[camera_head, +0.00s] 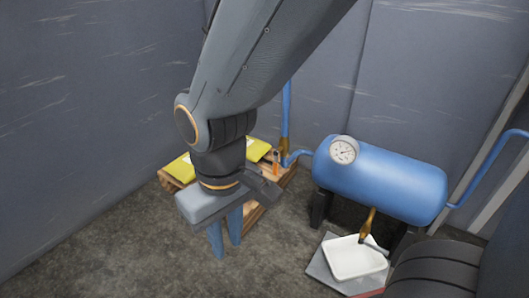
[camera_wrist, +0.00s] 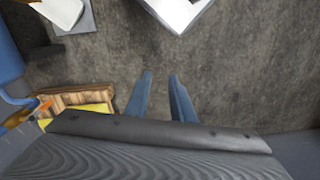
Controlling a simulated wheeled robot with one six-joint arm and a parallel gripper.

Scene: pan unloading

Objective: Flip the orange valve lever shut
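In the wrist view the orange lever (camera_wrist: 42,107) shows small at the left edge. My gripper (camera_head: 226,250) points down, in front and to the left of the lever and apart from it. In the wrist view its two blue fingers (camera_wrist: 161,76) have a gap with bare floor showing between them, so it is open and empty. My wrist hides part of the pallet beside the lever.
The blue tank (camera_head: 400,184) with a round gauge (camera_head: 343,151) stands to the right. A white tray (camera_head: 352,260) lies below its brass drain valve (camera_head: 367,226). A wooden pallet (camera_wrist: 72,99) with yellow sacks (camera_head: 183,168) is by the wall. The floor at front left is clear.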

